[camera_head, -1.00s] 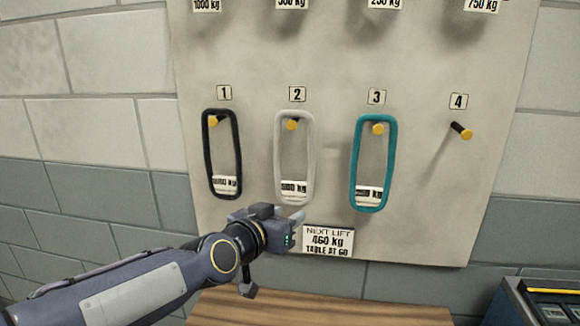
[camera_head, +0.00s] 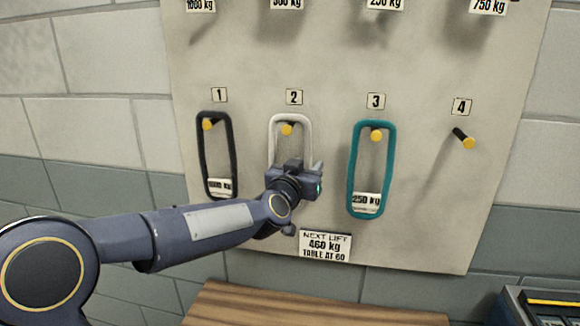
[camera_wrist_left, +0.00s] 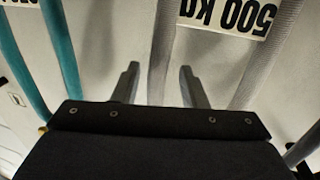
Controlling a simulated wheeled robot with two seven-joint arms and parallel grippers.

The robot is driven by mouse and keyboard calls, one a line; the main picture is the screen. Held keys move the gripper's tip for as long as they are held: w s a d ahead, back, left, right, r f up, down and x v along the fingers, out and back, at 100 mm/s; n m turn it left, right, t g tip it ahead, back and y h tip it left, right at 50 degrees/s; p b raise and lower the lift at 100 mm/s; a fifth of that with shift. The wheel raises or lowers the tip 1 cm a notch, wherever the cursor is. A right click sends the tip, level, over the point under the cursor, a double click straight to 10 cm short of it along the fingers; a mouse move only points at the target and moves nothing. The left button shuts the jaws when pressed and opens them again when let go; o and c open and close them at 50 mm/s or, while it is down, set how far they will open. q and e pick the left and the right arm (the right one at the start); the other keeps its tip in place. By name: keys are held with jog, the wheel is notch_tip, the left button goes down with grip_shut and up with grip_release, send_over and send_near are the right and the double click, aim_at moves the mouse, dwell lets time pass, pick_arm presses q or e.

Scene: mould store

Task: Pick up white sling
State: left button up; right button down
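The white sling (camera_head: 308,140) hangs as a loop from yellow-tipped peg 2 (camera_head: 288,129) on the board. My left gripper (camera_head: 316,174) is in front of its lower part and hides that part in the head view. In the left wrist view, one strand of the white sling (camera_wrist_left: 162,45) runs between the two fingertips of the left gripper (camera_wrist_left: 158,82). The fingers are open, with gaps on both sides of the strand. The other strand and a 500 kg tag (camera_wrist_left: 228,15) are to the right there. My right gripper is not in view.
A black sling (camera_head: 203,160) hangs on peg 1 and a teal sling (camera_head: 352,175) on peg 3, close on either side. Peg 4 (camera_head: 464,139) is empty. A sign (camera_head: 325,246) reads 460 kg. A wooden tabletop (camera_head: 310,308) is below.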

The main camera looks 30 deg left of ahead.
pick_arm(q)
grip_shut()
jog(key=shift+r, duration=0.1)
